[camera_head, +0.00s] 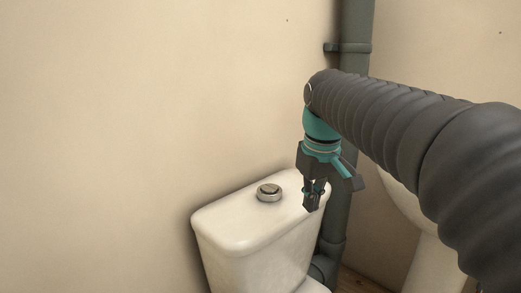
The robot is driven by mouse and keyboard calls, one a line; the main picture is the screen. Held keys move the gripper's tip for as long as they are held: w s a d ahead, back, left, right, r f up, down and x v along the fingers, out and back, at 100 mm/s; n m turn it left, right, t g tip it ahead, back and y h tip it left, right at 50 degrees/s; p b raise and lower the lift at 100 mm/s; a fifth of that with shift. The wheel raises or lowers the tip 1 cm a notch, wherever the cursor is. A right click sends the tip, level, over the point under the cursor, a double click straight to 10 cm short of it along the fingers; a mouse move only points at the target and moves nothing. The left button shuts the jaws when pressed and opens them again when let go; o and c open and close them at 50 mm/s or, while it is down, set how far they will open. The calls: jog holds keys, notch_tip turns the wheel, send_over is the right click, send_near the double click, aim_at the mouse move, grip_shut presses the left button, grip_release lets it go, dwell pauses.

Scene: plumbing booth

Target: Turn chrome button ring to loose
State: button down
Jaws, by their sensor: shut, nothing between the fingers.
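The chrome button ring (269,194) sits on top of the white toilet cistern lid (230,216), near its middle. It is a small round metal piece with a darker button in its centre. My gripper (311,208) points down above the right end of the lid, to the right of the ring and apart from it. Its fingers are together and hold nothing. How high the fingertips are above the lid is hard to tell. The ring's turned position cannot be read at this size.
A dark grey vertical pipe (356,28) with a clamp (348,48) runs down the corner behind my arm. A white basin (398,205) on a pedestal stands at the right, partly hidden by my arm. The space above and left of the cistern is clear up to the beige wall (130,110).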

aim_at(276, 206)
jog(key=w+a+n, duration=0.1)
jog(key=w+a, duration=0.1)
jog(key=w, duration=0.1)
jog(key=w+a+n+g, duration=0.1)
jog(key=w+a, duration=0.1)
jog(key=w, duration=0.2)
jog(key=w+a+n+g, duration=0.1)
jog(key=w+a, duration=0.1)
jog(key=w, duration=0.2)
jog(key=shift+w+a+r+n+p, duration=0.15)
jog(key=shift+w+r+n+p, duration=0.15)
jog(key=shift+p, duration=0.1)
jog(key=shift+f+b, duration=2.05)
jog(key=shift+f, duration=0.85)
jog(key=shift+w+r, duration=0.1)
jog(key=shift+r, duration=0.05)
jog(key=shift+w+d+p, duration=0.7)
jog(key=shift+d+p, duration=0.3)
jog(key=shift+p, duration=1.15)
jog(key=shift+w+d, duration=0.2)
jog(key=shift+w, duration=0.1)
jog(key=shift+w+d, duration=0.15)
jog(key=shift+w, duration=0.2)
jog(key=shift+d, duration=0.1)
